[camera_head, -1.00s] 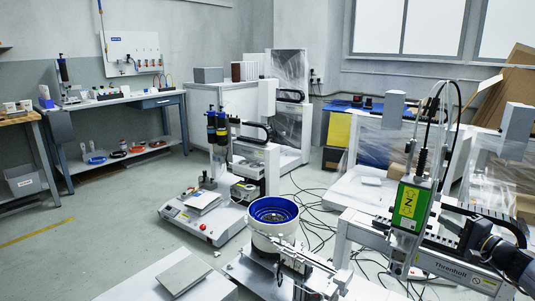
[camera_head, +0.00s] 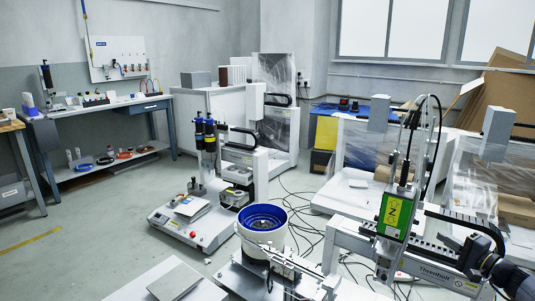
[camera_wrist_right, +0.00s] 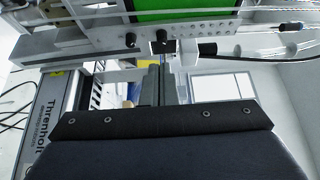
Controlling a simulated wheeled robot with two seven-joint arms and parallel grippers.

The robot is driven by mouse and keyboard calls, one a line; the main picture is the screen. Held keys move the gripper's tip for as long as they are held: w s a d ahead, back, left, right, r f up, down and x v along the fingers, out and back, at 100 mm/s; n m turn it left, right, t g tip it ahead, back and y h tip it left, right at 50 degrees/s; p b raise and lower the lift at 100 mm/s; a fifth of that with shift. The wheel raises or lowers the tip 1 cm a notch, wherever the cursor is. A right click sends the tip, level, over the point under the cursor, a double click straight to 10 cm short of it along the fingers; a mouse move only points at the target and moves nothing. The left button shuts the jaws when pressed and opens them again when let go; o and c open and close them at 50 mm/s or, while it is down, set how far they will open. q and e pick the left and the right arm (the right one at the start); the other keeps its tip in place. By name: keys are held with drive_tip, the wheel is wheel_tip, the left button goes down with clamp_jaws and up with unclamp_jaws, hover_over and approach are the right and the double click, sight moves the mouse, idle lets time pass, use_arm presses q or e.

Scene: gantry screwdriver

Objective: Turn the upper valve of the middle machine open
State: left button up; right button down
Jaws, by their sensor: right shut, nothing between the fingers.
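The gantry machine (camera_head: 425,262) at right carries a green-faced screwdriver unit (camera_head: 393,215). My right gripper (camera_head: 477,243) is at its right end, seen as a dark shape from the lower right; its fingertips are hard to make out there. In the right wrist view my two grey fingers (camera_wrist_right: 161,85) are shut and empty, pointing at the machine's metal bar. Small black knobs show just beyond them: one near the tips (camera_wrist_right: 163,47), one to the left (camera_wrist_right: 130,40). I cannot tell which is the upper valve, or whether the fingers touch a knob. My left gripper is out of view.
A white feeder bowl (camera_head: 264,235) with a blue inside stands left of the gantry. A second machine (camera_head: 205,225) with blue-capped cylinders stands further left. Cables (camera_head: 300,215) lie on the floor. Plastic-wrapped equipment (camera_head: 372,160) stands behind. Open floor lies at left.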

sight(416, 222)
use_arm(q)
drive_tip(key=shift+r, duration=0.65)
use_arm(e)
drive_tip(key=w+a, duration=0.4)
drive_tip(key=a, duration=0.1)
drive_tip(key=shift+w+f, duration=0.15)
drive_tip(key=shift+f, duration=0.15)
drive_tip(key=shift+w+r, duration=0.1)
drive_tip(key=shift+w, duration=0.05)
